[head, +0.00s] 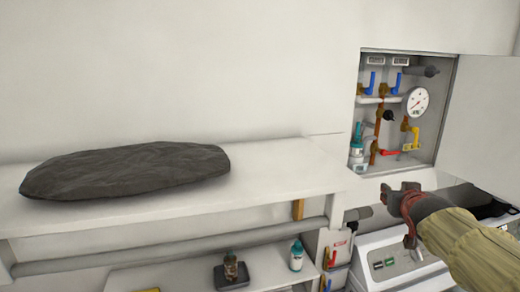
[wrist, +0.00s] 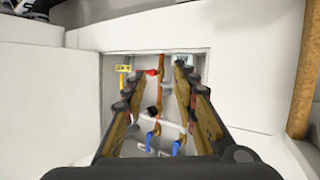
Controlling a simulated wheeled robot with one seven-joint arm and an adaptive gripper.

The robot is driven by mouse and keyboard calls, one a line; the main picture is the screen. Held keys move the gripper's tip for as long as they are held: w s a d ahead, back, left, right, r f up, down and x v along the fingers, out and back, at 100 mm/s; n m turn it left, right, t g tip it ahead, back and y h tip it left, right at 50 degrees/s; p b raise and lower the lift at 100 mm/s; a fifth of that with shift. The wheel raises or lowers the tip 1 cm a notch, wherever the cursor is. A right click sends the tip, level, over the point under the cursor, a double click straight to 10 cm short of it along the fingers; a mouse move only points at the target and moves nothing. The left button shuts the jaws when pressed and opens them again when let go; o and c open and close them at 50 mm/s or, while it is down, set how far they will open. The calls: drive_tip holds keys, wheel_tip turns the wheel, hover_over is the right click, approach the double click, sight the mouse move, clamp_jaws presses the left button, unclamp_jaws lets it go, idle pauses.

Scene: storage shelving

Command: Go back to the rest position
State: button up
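My gripper (head: 396,197) is at the right in the head view, in front of and below the open wall cabinet (head: 367,110). In the wrist view my gripper (wrist: 158,85) has its two fingers apart with nothing between them, pointing toward the cabinet. The cabinet holds pipes, blue valve handles (head: 372,82), a red handle (head: 390,150), a yellow handle (head: 414,138) and a round gauge (head: 417,100). A teal and white bottle (head: 356,155) stands at its lower left. The fingers hide part of the cabinet in the wrist view.
The cabinet door (head: 482,115) stands open at the right. A dark grey rock-like slab (head: 125,170) lies on the white shelf (head: 280,172). A jar (head: 231,268) and another bottle (head: 296,256) stand on the lower shelf. A white machine (head: 385,245) sits under my arm.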

drive_tip(key=s+a+f+n+g+y+b, duration=0.1)
drive_tip(key=s+a+f+g+b, duration=0.3)
drive_tip(key=s+a+f, duration=0.5)
drive_tip(key=s+a+f+n+g+y+b, duration=0.1)
drive_tip(key=s+a+f+g+y+b, duration=0.2)
drive_tip(key=s+f, duration=1.9)
drive_tip(key=s+a+b, duration=0.1)
drive_tip(key=a+b, duration=0.4)
drive_tip(key=b, duration=0.1)
drive_tip(key=shift+s+a+f+g+b, duration=0.15)
drive_tip(key=shift+s+a+g+b, duration=0.15)
drive_tip(key=shift+s+a+g, duration=0.1)
drive_tip(key=shift+d, duration=0.1)
